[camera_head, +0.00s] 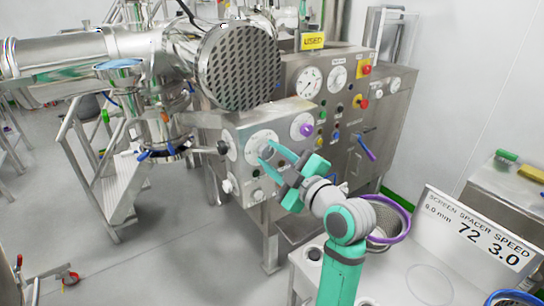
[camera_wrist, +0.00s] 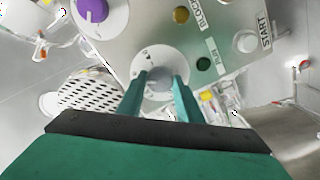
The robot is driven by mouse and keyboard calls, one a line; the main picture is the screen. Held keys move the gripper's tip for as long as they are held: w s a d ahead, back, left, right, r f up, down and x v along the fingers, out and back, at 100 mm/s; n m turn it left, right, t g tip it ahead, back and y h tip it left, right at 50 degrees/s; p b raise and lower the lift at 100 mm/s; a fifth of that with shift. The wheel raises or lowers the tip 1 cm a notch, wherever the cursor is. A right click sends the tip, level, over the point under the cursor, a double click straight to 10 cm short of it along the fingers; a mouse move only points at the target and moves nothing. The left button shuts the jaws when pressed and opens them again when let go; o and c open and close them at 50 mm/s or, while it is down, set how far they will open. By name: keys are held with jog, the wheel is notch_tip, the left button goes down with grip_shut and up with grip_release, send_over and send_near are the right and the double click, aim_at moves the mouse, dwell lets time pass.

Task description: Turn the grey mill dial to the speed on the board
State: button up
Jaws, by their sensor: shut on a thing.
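The grey mill dial (camera_head: 262,143) sits on a round pale plate on the steel mill panel; it also shows in the wrist view (camera_wrist: 158,77), in front of a round white scale plate (camera_wrist: 148,58). My gripper (camera_head: 268,151) reaches the dial from the right, and its two teal fingers (camera_wrist: 158,88) are shut on it, one on each side. The fingers hide part of the dial, and the scale marks are too small to read.
A purple knob (camera_head: 306,130) on its own round plate is right of the grey dial. A black ball knob (camera_head: 222,147) sticks out at the left. Gauges and coloured buttons fill the cabinet behind. A purple-rimmed basket (camera_head: 390,222) stands right of my arm.

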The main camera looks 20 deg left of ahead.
jog(key=o, duration=1)
jog(key=shift+o, duration=0.2)
jog(key=v, duration=1.1)
